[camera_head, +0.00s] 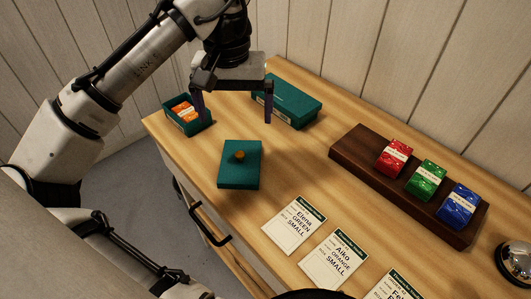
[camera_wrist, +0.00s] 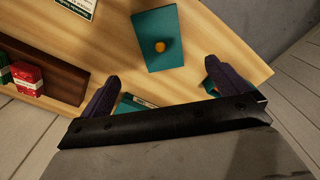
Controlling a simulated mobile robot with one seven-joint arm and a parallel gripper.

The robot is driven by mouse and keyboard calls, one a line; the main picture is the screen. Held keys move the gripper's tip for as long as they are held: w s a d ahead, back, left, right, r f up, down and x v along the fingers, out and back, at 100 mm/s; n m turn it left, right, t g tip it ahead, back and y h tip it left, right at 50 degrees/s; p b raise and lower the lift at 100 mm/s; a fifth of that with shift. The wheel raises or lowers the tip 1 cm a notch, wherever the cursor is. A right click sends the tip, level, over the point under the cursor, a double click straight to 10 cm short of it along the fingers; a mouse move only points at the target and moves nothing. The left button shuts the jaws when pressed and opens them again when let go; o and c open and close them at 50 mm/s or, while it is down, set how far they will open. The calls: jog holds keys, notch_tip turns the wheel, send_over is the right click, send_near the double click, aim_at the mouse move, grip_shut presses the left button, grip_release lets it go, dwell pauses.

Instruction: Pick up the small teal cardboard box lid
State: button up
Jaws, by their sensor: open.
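A teal cardboard lid (camera_head: 240,172) with a small orange-gold knob (camera_head: 240,155) on top lies flat on the wooden table near its front left edge. It also shows in the wrist view as the teal lid (camera_wrist: 160,25), fully ahead of the fingers. My gripper (camera_head: 234,119) is open and empty, above the table and behind the lid, apart from it. In the wrist view my gripper (camera_wrist: 162,72) has its two dark fingers spread wide. A small open teal box (camera_head: 201,125) holding an orange item (camera_head: 184,111) stands left of my gripper.
A larger teal box (camera_head: 287,98) stands behind my gripper, close to the right finger. A dark wooden stand (camera_head: 352,155) holds red, green and blue bundles. Several order cards (camera_head: 295,225) lie in front. A silver bell (camera_head: 515,258) is at the right edge. The table around the lid is clear.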

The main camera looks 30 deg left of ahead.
aim_at(240, 153)
notch_tip(240, 153, down, 8)
jog(key=shift+s+a+f, duration=0.1)
jog(key=shift+w+f+p, duration=0.15)
jog(key=shift+f+p, duration=0.1)
jog(key=shift+f, duration=1.15)
jog(key=shift+w+f+p, duration=0.15)
jog(key=shift+f+p, duration=0.05)
jog(key=shift+f, duration=1.15)
jog(key=c, duration=0.9)
